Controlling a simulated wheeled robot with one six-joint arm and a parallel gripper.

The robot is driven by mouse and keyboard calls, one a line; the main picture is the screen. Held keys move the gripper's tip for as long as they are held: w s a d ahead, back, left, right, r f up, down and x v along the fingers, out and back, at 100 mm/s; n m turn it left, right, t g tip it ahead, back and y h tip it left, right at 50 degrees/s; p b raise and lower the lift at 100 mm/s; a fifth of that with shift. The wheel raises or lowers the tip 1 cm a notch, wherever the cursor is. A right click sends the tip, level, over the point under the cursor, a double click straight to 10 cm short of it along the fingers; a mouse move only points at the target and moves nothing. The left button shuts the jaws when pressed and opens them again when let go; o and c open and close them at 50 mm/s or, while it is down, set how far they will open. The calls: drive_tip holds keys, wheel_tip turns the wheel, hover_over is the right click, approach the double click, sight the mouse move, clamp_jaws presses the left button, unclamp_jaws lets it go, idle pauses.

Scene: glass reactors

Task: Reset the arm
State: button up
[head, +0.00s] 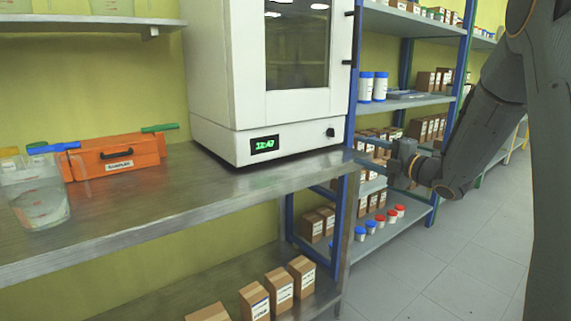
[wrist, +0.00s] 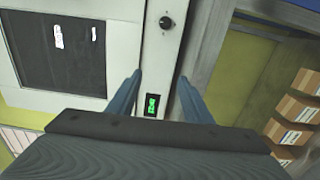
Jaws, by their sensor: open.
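My arm comes in from the right side of the head view, and my gripper (head: 397,160) is near the right end of the metal bench, in front of the shelf rack. In the wrist view my gripper (wrist: 158,84) shows two blue-grey fingers spread apart with nothing between them. Past the fingers is the white oven-like cabinet with its small green display (wrist: 152,104) and dark knob (wrist: 166,22). The white cabinet (head: 219,75) stands on the bench in the head view, its door closed and its display reading about 12:47.
The metal bench (head: 150,205) holds an orange box (head: 115,155) and a clear beaker (head: 40,200) at left. Boxes (head: 279,287) stand on its lower shelf. The blue-framed rack (head: 408,103) holds boxes and jars. Grey floor (head: 440,270) is clear at lower right.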

drive_tip(key=s+d+f+m+g+h+p, duration=0.1)
drive_tip(key=s+f+m+g+h+p, duration=0.25)
drive_tip(key=s+m+h, duration=0.4)
drive_tip(key=s+d+f+m+g+h+p, duration=0.1)
drive_tip(key=s+f+m+g+h+p, duration=0.25)
drive_tip(key=s+m, duration=0.6)
drive_tip(key=s+a+f+m+g+p, duration=0.1)
drive_tip(key=s+a+m+g, duration=0.2)
drive_tip(key=s, duration=1)
drive_tip(key=s+a+f+m+g+p, duration=0.1)
drive_tip(key=s+a+m+g+p, duration=0.1)
drive_tip(key=s, duration=1.1)
drive_tip(key=a+m+g, duration=0.1)
drive_tip(key=m+g, duration=0.1)
drive_tip(key=m, duration=0.1)
drive_tip(key=shift+a, duration=0.3)
drive_tip(key=shift+f, duration=0.1)
drive_tip(key=shift+c, duration=0.3)
